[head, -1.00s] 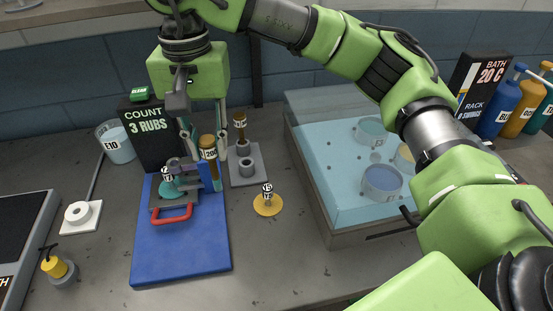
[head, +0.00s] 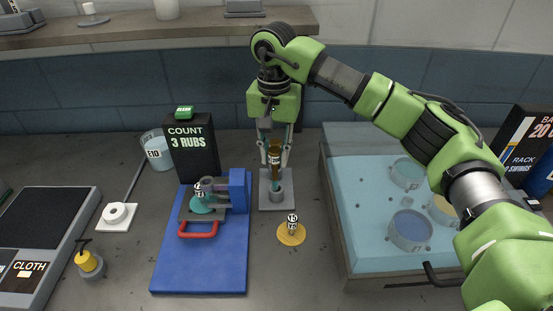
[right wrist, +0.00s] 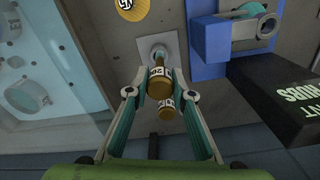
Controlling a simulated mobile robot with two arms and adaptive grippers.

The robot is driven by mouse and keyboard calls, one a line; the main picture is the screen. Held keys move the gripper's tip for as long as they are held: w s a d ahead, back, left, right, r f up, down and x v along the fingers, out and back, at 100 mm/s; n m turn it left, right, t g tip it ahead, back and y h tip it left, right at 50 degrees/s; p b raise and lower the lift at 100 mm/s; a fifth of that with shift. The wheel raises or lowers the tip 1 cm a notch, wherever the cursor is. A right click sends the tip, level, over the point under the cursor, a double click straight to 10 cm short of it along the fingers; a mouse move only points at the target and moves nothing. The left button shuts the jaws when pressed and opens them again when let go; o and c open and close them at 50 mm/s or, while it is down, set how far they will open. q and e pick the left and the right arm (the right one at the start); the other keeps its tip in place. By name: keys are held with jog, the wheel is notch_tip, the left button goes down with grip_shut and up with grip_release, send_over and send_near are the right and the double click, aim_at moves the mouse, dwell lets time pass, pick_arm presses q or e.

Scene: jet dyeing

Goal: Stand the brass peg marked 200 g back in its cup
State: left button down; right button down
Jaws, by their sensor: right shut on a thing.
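My right gripper (head: 275,155) is shut on a brass peg (right wrist: 159,84) with a white label, held upright; its number is hard to read now. The peg is over the small grey cup (head: 277,192) on the grey stand (head: 266,203). In the right wrist view the cup (right wrist: 157,52) shows just beyond the peg's lower end. I cannot tell whether the tip is inside it. A second labelled brass peg (right wrist: 168,122) shows behind the held one, and the fingers partly hide it in the head view. My left gripper is out of view.
A blue board (head: 205,268) with a red-handled clamp (head: 198,232) lies to the left. A black count sign (head: 190,150) stands behind it. A small weight on a yellow disc (head: 291,238) lies in front, and a water bath (head: 340,240) stands to the right.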

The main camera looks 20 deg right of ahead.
aim_at(276, 165)
jog(key=shift+w+d+f, duration=0.1)
jog(key=shift+w+f, duration=0.05)
jog(key=shift+f, duration=0.05)
jog(key=f, duration=0.1)
jog(key=f+p, duration=0.2)
jog(key=shift+w+d, duration=0.25)
jog(key=shift+f, duration=0.45)
jog(key=shift+f, duration=0.15)
jog(key=c, duration=1.8)
grip_release()
jog(key=shift+o, duration=0.2)
